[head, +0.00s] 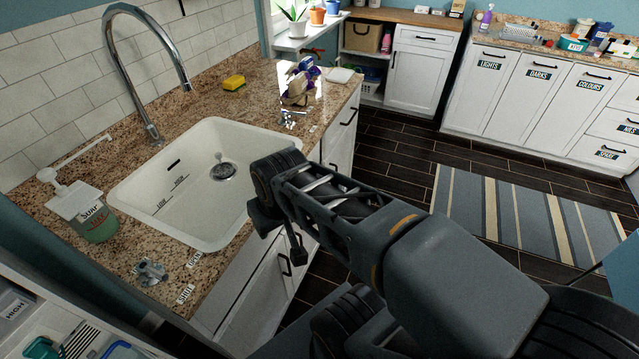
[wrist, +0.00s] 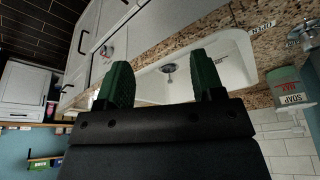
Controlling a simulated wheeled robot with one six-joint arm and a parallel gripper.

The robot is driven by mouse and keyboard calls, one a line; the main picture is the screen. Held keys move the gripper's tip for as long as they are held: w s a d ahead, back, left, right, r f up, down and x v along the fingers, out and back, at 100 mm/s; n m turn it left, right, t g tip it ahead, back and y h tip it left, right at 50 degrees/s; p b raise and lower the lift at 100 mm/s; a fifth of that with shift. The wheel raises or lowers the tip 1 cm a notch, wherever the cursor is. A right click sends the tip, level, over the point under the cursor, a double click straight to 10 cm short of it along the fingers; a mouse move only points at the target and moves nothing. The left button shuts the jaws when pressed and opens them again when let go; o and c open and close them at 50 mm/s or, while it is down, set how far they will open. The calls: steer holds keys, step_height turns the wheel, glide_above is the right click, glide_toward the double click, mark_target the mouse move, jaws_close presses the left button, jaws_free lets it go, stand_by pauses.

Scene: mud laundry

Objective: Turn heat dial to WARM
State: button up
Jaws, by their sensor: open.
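I cannot make out a heat dial or the word WARM in either view. A small metal fitting (head: 152,272) stands on the counter in front of the soap bottle, with two small labels beside it. Another shiny metal fitting (head: 290,118) stands on the counter right of the sink. Whether either is the heat dial I cannot tell. My gripper (wrist: 162,80) shows two green fingers spread apart with nothing between them. In the head view the end of my arm is above the right front edge of the sink, apart from both fittings.
The white sink (head: 135,190) sits in the granite counter, with a tall curved tap (head: 112,50) behind it. A soap bottle (head: 95,222) stands left, a yellow sponge (head: 234,82) behind. White cabinets (head: 525,85) and a striped rug (head: 520,215) lie right. Dark floor is clear between.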

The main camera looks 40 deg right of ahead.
steer(key=shift+o, duration=0.6)
steer(key=w+d+f+m+g+b, duration=0.1)
steer(key=d+f+m+b, duration=0.1)
steer(key=d+f+b, duration=0.2)
steer(key=w+d+f+m+y+b, duration=0.1)
steer(key=d+f+m+b, duration=0.2)
steer(key=f+b, duration=0.6)
step_height(320, 180, down, 6)
steer(key=shift+w+d+r+g+y+b, duration=0.2)
steer(key=shift+d+r+g+y+b, duration=0.1)
steer(key=shift+d+g+b, duration=0.15)
steer(key=w+d+f+m+t+y+b, duration=0.2)
steer(key=w+d+f+m+y+b, duration=0.2)
steer(key=d+f+b, duration=0.6)
steer(key=w+d+f+t+y+b, duration=0.25)
steer(key=w+d+t+b, duration=0.25)
steer(key=d+t+b, duration=0.45)
steer(key=w+d+r+n+t+p, duration=0.1)
steer(key=w+d+r+n+t, duration=0.1)
steer(key=d+r+n+t, duration=0.15)
steer(key=b+x, duration=0.2)
steer(key=x, duration=1)
steer(key=shift+w+d+r, duration=0.15)
steer(key=shift+w+d, duration=0.05)
steer(key=shift+w, duration=0.2)
steer(key=shift+h, duration=0.25)
steer(key=shift+c, duration=0.4)
steer(key=c, duration=0.8)
steer(key=shift+c, duration=0.2)
